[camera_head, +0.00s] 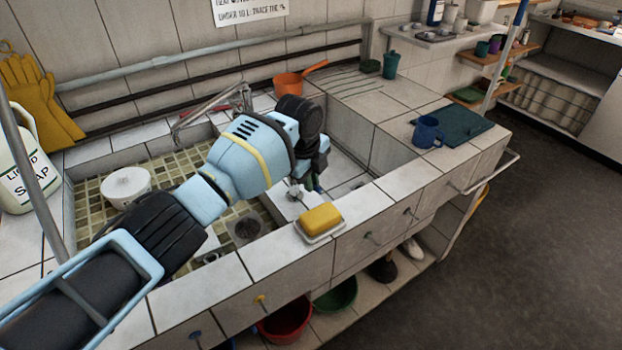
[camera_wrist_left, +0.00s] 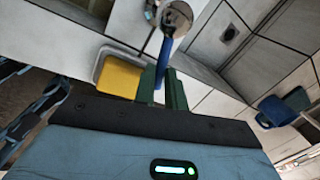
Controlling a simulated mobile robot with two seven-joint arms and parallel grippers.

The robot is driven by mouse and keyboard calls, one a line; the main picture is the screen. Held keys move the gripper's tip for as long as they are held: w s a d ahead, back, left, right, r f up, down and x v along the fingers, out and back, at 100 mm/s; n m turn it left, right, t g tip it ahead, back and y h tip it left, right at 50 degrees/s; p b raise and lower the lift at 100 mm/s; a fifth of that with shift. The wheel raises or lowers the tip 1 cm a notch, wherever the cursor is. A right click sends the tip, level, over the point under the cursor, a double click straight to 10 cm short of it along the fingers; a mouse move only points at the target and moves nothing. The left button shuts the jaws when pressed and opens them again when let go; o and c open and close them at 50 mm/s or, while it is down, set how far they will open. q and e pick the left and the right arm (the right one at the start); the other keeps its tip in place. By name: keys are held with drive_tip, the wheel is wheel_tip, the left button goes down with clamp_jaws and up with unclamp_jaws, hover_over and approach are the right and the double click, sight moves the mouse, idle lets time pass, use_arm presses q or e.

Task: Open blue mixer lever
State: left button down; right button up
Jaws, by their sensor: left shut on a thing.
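The blue mixer lever (camera_wrist_left: 163,62) shows in the left wrist view as a thin blue bar reaching from a round chrome mixer body (camera_wrist_left: 175,17). My left gripper (camera_wrist_left: 163,86) is shut on the lever, with its green fingers on both sides of it. In the head view my left gripper (camera_head: 315,182) hangs over the divider between the two basins, beside a small metal fitting (camera_head: 295,191). The lever is hidden there behind my gripper and wrist. My right gripper is not in view.
A yellow sponge (camera_head: 322,217) on a white dish lies close by on the front ledge; it also shows in the left wrist view (camera_wrist_left: 119,76). A blue mug (camera_head: 427,132) stands to the right. A white pot (camera_head: 126,186) is in the left basin, and an orange pan (camera_head: 290,83) sits behind.

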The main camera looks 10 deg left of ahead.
use_arm(q)
drive_tip(key=shift+d, duration=0.1)
drive_tip(key=c, duration=1.6)
unclamp_jaws()
drive_tip(key=shift+o, duration=0.7)
drive_tip(key=shift+r, duration=0.1)
wheel_tip(320, 180, up, 8)
drive_tip(key=s+p, duration=0.1)
drive_tip(key=shift+s+a+f, duration=0.2)
drive_tip(key=shift+a+f, duration=0.05)
drive_tip(key=shift+a, duration=0.2)
